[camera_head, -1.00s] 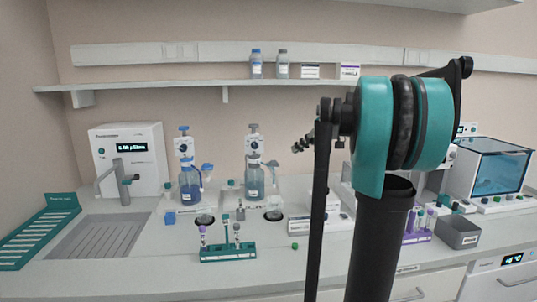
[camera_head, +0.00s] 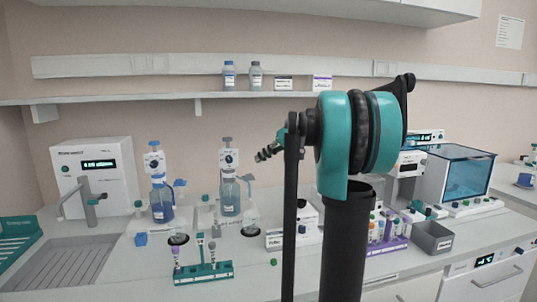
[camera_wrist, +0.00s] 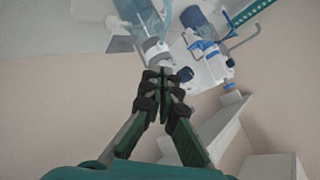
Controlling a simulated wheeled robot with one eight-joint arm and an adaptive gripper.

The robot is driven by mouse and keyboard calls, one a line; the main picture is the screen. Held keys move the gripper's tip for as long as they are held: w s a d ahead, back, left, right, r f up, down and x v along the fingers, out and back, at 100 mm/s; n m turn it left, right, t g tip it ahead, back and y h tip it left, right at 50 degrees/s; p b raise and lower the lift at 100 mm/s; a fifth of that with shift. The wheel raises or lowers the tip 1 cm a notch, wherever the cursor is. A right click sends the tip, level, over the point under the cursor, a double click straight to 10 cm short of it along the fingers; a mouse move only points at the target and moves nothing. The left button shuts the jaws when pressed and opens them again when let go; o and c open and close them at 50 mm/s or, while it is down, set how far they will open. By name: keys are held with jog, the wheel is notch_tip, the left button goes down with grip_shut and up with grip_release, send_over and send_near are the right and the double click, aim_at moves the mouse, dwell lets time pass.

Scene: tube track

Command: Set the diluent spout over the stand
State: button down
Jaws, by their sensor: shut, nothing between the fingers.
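Two bottle-top dispensers stand on the counter: a left one on a blue bottle (camera_head: 161,205) and a right one on a paler grey-blue bottle (camera_head: 230,198). Each has a side spout; I cannot tell which holds the diluent. A teal tube stand (camera_head: 204,273) with several tubes sits in front of them. Dark round spots lie on the counter below the spouts. My gripper (camera_head: 268,152) is up right of the right dispenser's head, apart from both in the head view. In the wrist view my gripper (camera_wrist: 163,77) is shut and empty, with a white dispenser head (camera_wrist: 157,52) beyond its tips.
A sink (camera_head: 72,272) with a tap and a display unit (camera_head: 97,175) are at left. A purple tube rack (camera_head: 387,246), a grey bin (camera_head: 432,238) and a blue-windowed box (camera_head: 455,175) are at right. A shelf (camera_head: 180,98) with small bottles runs above.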

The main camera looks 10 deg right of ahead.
jog(key=a+f, duration=0.4)
jog(key=f, duration=0.1)
jog(key=shift+w+a+f, duration=0.3)
jog(key=shift+a+f, duration=0.05)
jog(key=shift+f, duration=0.05)
jog(key=shift+s, duration=0.1)
